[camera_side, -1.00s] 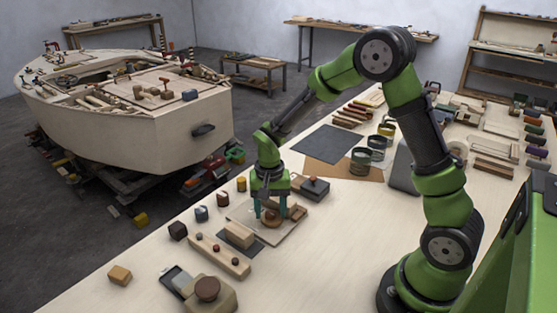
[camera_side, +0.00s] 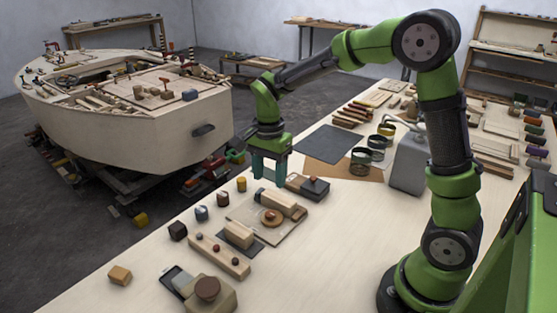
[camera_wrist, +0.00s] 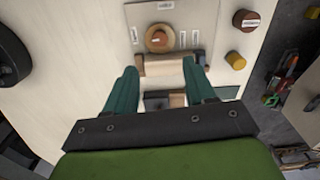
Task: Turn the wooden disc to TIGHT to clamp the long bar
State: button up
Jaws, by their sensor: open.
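The wooden disc (camera_side: 271,218) has a small reddish-brown centre and lies on a thin pale board (camera_side: 260,231) on the bench. It also shows in the wrist view (camera_wrist: 158,38), with small white labels around it too small to read. A light wooden bar (camera_side: 283,203) lies on the board beside the disc; it shows in the wrist view (camera_wrist: 165,65) below the disc. I cannot tell whether the disc presses on it. My gripper (camera_side: 268,183) is open and empty, its teal fingers pointing down above the bar's far side, apart from the disc.
A wooden strip with knobs (camera_side: 219,257) and a wooden block (camera_side: 239,235) lie in front. Small coloured blocks line the left edge.

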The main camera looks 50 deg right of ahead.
notch_tip(320, 180, up, 6)
jog(key=s+a+r+n+t+y, duration=0.1)
jog(key=s+a+r+n+t, duration=0.1)
jog(key=s+n, duration=0.4)
jog(key=s+a+r+n+t+y, duration=0.1)
jog(key=s+n+t, duration=0.4)
jog(key=s, duration=0.5)
jog(key=shift+a+r+n, duration=0.75)
jog(key=shift+a+n, duration=0.05)
jog(key=shift+n, duration=0.1)
jog(key=shift+c, duration=0.3)
